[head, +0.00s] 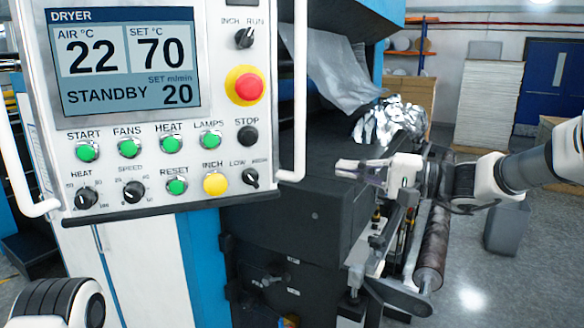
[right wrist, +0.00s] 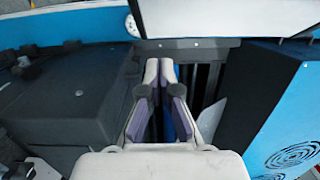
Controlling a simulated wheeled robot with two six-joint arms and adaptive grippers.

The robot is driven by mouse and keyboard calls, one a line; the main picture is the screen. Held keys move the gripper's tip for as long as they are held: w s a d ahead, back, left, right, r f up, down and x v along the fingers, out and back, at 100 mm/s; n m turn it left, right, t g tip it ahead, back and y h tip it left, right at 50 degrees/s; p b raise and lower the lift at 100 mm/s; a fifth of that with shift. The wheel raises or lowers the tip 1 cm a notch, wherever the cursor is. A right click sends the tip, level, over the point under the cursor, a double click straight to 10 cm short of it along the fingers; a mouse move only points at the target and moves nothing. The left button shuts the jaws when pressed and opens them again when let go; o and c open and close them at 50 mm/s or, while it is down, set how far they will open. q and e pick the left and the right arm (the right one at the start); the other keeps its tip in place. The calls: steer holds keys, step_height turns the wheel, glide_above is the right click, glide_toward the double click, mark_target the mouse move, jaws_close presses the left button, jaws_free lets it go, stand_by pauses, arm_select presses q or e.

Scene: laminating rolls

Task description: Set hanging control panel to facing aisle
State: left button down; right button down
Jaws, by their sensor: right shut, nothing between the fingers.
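The hanging control panel (head: 210,125) fills the upper left of the head view, its face turned toward my head camera. Its screen (head: 125,60) reads DRYER, 22, 70, STANDBY and 20. A red stop button, several green buttons, a yellow button and black knobs sit on its face. White bar handles run along its sides, the right one (head: 299,90) in full view near the gripper. My right gripper (head: 342,167) is shut and empty, to the right of that handle and apart from it in the picture. In the right wrist view its fingertips (right wrist: 160,65) are together. My left gripper is out of view.
A dark machine housing (head: 290,180) stands behind the panel and below my right gripper. Crumpled foil (head: 390,122) and a roller (head: 432,245) are near my right arm. Open grey floor (head: 490,280) lies at right, with a grey bin (head: 507,228).

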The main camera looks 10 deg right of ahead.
steer(key=w+a+p, duration=0.2)
steer(key=a+p, duration=0.3)
steer(key=a, duration=0.5)
steer(key=shift+w+a, duration=0.35)
steer(key=shift+w+f, duration=0.1)
